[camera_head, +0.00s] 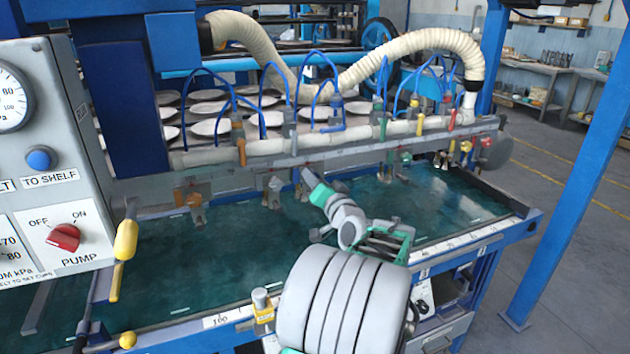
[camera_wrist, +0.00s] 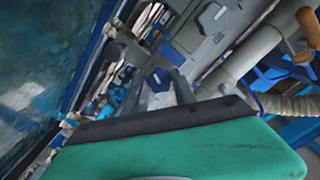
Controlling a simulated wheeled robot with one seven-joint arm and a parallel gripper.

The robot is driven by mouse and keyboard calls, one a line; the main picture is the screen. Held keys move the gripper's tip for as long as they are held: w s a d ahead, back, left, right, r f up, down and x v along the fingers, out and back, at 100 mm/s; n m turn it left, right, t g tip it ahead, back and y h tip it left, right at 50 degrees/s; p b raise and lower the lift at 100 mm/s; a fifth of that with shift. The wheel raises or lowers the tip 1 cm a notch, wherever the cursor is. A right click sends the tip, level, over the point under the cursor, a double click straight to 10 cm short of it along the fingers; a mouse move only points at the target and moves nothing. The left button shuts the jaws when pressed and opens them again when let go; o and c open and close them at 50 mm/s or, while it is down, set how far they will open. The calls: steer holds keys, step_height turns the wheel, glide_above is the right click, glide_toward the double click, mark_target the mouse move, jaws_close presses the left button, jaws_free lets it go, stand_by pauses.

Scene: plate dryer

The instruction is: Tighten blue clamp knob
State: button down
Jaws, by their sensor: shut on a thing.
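In the wrist view, the blue clamp knob (camera_wrist: 157,80) is a small blue, faceted piece between my grey fingertips. My gripper (camera_wrist: 160,92) is shut on it, and the fingers hide its sides. In the head view, my gripper (camera_head: 308,180) reaches up and left to the underside of the long grey clamp rail (camera_head: 330,153), above the green-blue table surface. The knob is largely hidden behind the fingers there, and its turn angle cannot be told.
Other knobs line the rail: a green one (camera_head: 405,157), a yellow one (camera_head: 466,147) and a brown one (camera_head: 180,196). Metal cup fittings hang beside my gripper. Blue hoses and a ribbed cream hose (camera_head: 410,42) run above. A control panel (camera_head: 50,190) stands left.

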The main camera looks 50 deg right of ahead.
steer(key=m+p, duration=0.1)
steer(key=m, duration=0.2)
steer(key=shift+r+m, duration=0.1)
steer(key=shift+m, duration=0.3)
steer(key=m+p, duration=0.2)
steer(key=m, duration=0.1)
steer(key=shift+m, duration=0.3)
steer(key=m+p, duration=0.2)
steer(key=m, duration=0.2)
steer(key=shift+p, duration=0.4)
steer(key=shift+m+p, duration=0.5)
steer(key=shift+m, duration=0.3)
steer(key=c, duration=1)
jaws_free()
steer(key=shift+c, duration=0.2)
steer(key=shift+s, duration=0.1)
